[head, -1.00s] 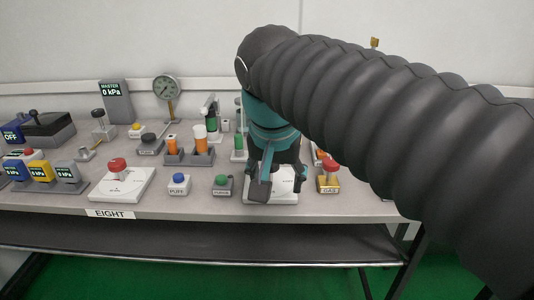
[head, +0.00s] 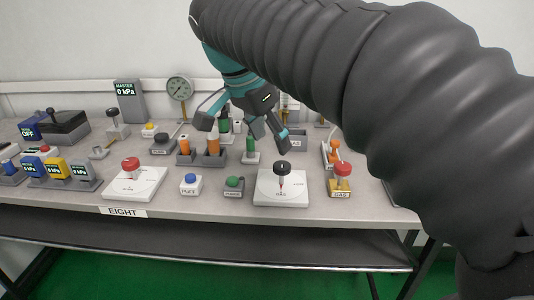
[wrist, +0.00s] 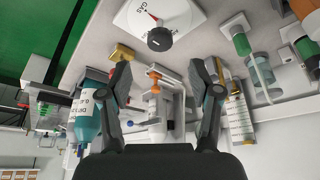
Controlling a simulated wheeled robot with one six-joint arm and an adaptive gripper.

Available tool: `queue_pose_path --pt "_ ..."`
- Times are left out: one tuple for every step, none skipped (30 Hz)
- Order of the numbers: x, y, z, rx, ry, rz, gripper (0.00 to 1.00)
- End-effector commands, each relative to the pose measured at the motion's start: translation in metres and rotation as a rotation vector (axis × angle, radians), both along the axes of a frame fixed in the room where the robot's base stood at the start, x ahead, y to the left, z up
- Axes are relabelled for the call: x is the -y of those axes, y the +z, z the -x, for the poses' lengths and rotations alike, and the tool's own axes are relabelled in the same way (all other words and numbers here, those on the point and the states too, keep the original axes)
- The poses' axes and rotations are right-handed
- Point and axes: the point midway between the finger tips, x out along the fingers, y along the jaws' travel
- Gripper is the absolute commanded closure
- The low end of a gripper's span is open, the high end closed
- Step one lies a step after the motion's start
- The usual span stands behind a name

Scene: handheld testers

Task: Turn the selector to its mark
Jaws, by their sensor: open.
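The selector is a black knob (head: 282,169) standing on a white plate (head: 262,193) near the table's front edge. A red pointer runs from it toward the plate's front, where there is small print too small to read. In the wrist view the knob (wrist: 160,39) is at the top, with the red pointer and the white dial plate (wrist: 188,14). My gripper (head: 244,130) is open and empty, above and behind the selector, apart from it. Its spread fingers (wrist: 160,72) also show in the wrist view.
A red knob on a white plate (head: 152,187), a blue button (head: 190,180) and a green button (head: 234,183) stand to the left. A red-topped yellow valve (head: 341,187) is close on the right.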

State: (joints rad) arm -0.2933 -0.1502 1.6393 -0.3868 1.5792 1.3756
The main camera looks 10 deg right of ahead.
Motion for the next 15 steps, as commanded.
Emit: queue_pose_path --pt "0.004 -0.010 -0.001 -0.003 -0.002 0.000 0.37" --pt "0.006 -0.015 -0.002 -0.003 -0.002 0.001 0.37" --pt "0.009 -0.022 -0.003 -0.003 -0.002 0.000 0.37" --pt "0.010 -0.027 -0.004 -0.003 -0.001 0.000 0.37" --pt "0.012 -0.032 -0.005 -0.003 -0.001 0.000 0.37" --pt "0.014 -0.038 -0.006 -0.003 -0.002 0.000 0.37" --pt "0.016 -0.042 -0.007 -0.002 -0.002 0.000 0.37" --pt "0.017 -0.046 -0.008 -0.003 -0.002 0.000 0.37" --pt "0.019 -0.050 -0.009 -0.002 -0.001 0.000 0.37" --pt "0.020 -0.053 -0.010 -0.001 0.000 0.000 0.37" --pt "0.021 -0.056 -0.010 -0.001 0.000 0.000 0.37" --pt "0.022 -0.059 -0.011 -0.002 -0.001 0.000 0.37" --pt "0.023 -0.061 -0.011 -0.001 0.000 0.000 0.37" --pt "0.023 -0.063 -0.012 0.000 0.000 0.000 0.37" --pt "0.024 -0.065 -0.012 0.000 0.000 0.000 0.37"
